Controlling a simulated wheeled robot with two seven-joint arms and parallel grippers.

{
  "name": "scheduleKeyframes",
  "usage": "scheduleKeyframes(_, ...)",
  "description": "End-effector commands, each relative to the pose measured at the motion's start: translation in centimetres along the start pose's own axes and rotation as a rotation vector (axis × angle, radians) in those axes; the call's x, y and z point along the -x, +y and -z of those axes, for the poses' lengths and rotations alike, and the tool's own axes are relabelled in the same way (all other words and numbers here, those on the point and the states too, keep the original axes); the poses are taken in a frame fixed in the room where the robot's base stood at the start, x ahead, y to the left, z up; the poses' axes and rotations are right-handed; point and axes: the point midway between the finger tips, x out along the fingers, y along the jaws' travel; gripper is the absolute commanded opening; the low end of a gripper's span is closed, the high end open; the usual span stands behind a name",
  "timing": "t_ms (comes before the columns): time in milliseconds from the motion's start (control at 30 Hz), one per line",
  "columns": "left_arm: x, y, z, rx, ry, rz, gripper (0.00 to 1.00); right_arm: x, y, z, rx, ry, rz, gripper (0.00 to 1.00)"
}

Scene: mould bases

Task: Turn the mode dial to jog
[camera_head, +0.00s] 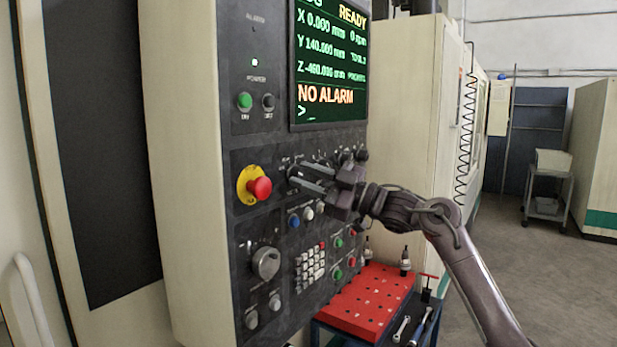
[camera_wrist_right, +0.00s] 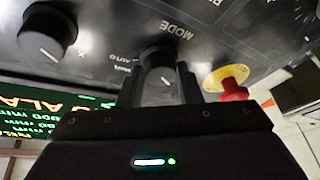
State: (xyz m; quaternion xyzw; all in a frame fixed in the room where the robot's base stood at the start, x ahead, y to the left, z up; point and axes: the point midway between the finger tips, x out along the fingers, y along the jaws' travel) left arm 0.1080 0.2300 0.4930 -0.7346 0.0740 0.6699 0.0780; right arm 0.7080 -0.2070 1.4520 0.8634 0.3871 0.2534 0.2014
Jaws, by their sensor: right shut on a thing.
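The mode dial (camera_wrist_right: 160,56) is a dark round knob on the machine's control panel (camera_head: 235,225), under the printed word MODE in the right wrist view. My right gripper (camera_head: 297,177) reaches the panel from the right. Its two fingers (camera_wrist_right: 161,88) are shut on the mode dial, one on each side. The fingers hide most of the dial in the head view. A pale pointer mark shows on the dial between the fingers, but the position labels are too small to read. The screen (camera_head: 330,65) reads READY and NO ALARM; its top-left word is cut off, ending like "OG". My left gripper is out of view.
A red emergency stop (camera_head: 260,188) on a yellow ring sits left of the fingers. Another dark knob (camera_wrist_right: 47,32) is beside the dial. A larger grey dial (camera_head: 265,263) and a keypad (camera_head: 310,265) are below. A red-topped cart (camera_head: 365,300) stands under my right arm.

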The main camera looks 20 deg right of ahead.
Motion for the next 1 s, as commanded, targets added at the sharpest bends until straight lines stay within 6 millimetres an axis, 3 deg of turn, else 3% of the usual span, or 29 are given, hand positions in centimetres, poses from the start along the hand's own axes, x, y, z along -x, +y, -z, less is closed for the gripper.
scheduleKeyframes(267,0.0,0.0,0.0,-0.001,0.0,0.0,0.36,0.0,-0.1,-0.1,-0.002,-0.001,0.004,0.09)
scheduleKeyframes(300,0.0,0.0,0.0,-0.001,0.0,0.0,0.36,0.0,-0.1,-0.1,-0.002,-0.001,0.004,0.33)
scheduleKeyframes(467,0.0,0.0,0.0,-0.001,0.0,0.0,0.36,0.0,-0.1,-0.1,-0.002,-0.001,0.003,0.53)
scheduleKeyframes(767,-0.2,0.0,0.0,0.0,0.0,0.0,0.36,0.2,-0.1,-0.1,0.0,-0.001,0.001,0.53)
scheduleKeyframes(1000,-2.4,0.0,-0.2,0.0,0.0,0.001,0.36,3.8,-0.3,-0.5,0.002,-0.004,0.0,0.53)
